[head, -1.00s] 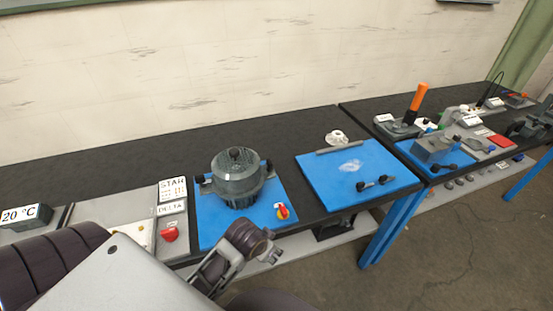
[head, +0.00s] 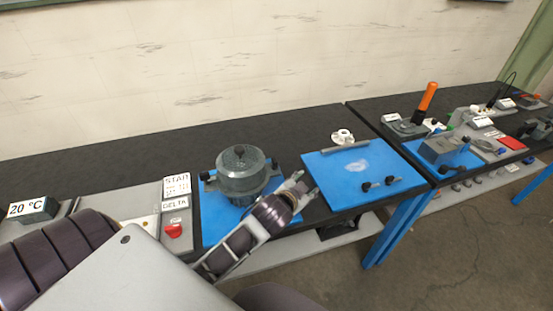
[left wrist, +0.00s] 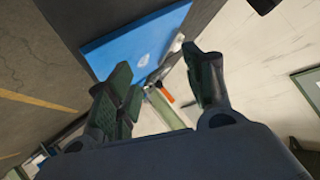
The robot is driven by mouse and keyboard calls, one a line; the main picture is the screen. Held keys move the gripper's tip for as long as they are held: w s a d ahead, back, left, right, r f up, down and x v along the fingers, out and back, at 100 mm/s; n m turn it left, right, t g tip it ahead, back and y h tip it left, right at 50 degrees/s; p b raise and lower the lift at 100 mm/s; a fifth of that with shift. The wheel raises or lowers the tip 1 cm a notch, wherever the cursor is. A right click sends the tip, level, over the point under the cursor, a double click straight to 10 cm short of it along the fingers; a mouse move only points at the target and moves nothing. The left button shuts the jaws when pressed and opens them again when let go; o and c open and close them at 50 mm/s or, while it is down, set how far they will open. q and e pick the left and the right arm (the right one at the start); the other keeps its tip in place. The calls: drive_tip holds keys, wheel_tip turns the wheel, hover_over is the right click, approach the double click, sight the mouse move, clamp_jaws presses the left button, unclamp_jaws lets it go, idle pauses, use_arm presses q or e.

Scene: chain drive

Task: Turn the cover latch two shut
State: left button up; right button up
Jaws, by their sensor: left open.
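A flat blue cover (head: 335,170) lies on the dark bench right of centre. Two black-knobbed latches, one on the left (head: 368,187) and one on the right (head: 391,180), sit near its front edge; I cannot tell which is latch two. My left gripper (head: 308,186) is open and empty, left of the cover, between it and the grey pot. In the left wrist view, the open fingers (left wrist: 165,88) show with the blue cover (left wrist: 135,38) beyond them; no latch is clear there. My right gripper is out of view.
A grey lidded pot (head: 240,172) stands on a blue plate beside my left gripper. A grey bar (head: 344,147) runs along the cover's back edge, with a white round part (head: 342,136) behind. An orange handle (head: 427,96) rises farther right.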

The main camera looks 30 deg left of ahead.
use_arm(q)
drive_tip(key=w+d+r+m+t+h, duration=0.4)
drive_tip(key=d+r+m, duration=0.1)
drive_tip(key=r, duration=0.5)
drive_tip(key=w+d+r+m+t+h, duration=0.4)
drive_tip(key=d+r+m, duration=0.1)
drive_tip(key=r, duration=0.5)
drive_tip(key=s+d+r+m+g+h, duration=0.25)
drive_tip(key=d+m+g+h, duration=0.4)
drive_tip(key=m, duration=0.55)
drive_tip(key=s+d+r+m+g+h, duration=0.1)
drive_tip(key=s+d+m+g+h, duration=0.4)
drive_tip(key=m+g, duration=0.45)
drive_tip(key=w+a+f+m+g+y, duration=0.3)
drive_tip(key=a+f+m+g+y, duration=0.1)
drive_tip(key=a+f+m+y, duration=0.65)
drive_tip(key=a+r+n+y, duration=0.1)
drive_tip(key=a+y, duration=0.3)
drive_tip(key=a, duration=0.8)
drive_tip(key=w+a+r+n+y, duration=0.1)
drive_tip(key=a+y, duration=0.3)
drive_tip(key=a, duration=0.8)
drive_tip(key=shift+w+r+n, duration=0.2)
drive_tip(key=shift+r+n, duration=0.05)
drive_tip(key=shift+n, duration=0.25)
